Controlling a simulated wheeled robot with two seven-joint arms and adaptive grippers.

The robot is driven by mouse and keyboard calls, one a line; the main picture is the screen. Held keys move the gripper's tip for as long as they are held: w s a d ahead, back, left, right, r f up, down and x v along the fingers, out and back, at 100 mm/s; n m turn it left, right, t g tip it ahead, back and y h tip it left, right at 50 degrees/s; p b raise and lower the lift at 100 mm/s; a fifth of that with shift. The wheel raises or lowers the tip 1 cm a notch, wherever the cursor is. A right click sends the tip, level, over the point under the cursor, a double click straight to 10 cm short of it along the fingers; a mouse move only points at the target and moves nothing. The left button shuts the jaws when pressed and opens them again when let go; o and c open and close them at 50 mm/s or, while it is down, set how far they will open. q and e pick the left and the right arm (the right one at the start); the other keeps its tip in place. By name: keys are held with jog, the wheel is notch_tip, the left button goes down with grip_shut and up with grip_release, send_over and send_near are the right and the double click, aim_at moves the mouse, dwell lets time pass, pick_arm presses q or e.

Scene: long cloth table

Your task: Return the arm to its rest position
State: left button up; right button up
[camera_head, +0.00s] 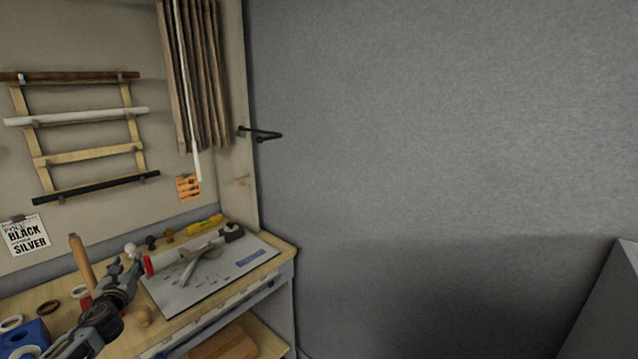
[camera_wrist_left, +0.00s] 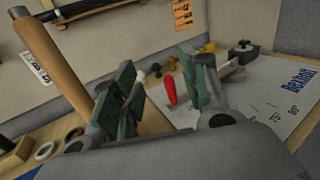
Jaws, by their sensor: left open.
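My left arm comes in from the lower left in the head view, and its gripper (camera_head: 132,265) is over the workbench (camera_head: 45,291). In the wrist view the gripper (camera_wrist_left: 158,88) is open, with its green finger pads spread apart. Nothing is visibly held between them. A red-ended tool (camera_wrist_left: 170,91) shows beyond the gap between the fingers; its red end also shows in the head view (camera_head: 148,265). My right gripper is not in view.
An upright wooden rod (camera_head: 82,260) stands close to the gripper. A grey marked board (camera_head: 192,287) lies to the right of it with tools on it. Tape rings (camera_head: 47,309) and a blue block (camera_head: 25,335) are at the left. Open floor space lies right of the bench, before a grey wall.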

pick_arm(q)
jog(key=s+d+f+n+g+h, duration=0.2)
jog(key=s+d+f+n+g, duration=0.4)
jog(key=s+d+f+n, duration=1.15)
jog(key=s+d+f+n+g+h, duration=0.1)
jog(key=s+d+n+g+h, duration=0.5)
jog(key=s+d+n, duration=0.95)
jog(key=s+d+f+m+g+y, duration=0.15)
jog(key=s+f, duration=0.25)
jog(key=f, duration=1.3)
jog(key=s+d+f+m+g+h, duration=0.1)
jog(key=s+f+m, duration=0.25)
jog(key=f, duration=1.35)
jog(key=s+a+f, duration=0.2)
jog(key=s+f, duration=0.7)
jog(key=s, duration=0.2)
jog(key=s+a+f+g, duration=0.1)
jog(key=s+a+f, duration=0.1)
jog(key=s+f, duration=0.8)
jog(key=shift+s+n+y, duration=0.35)
jog(key=shift+s+n, duration=0.05)
jog(key=shift+s, duration=0.2)
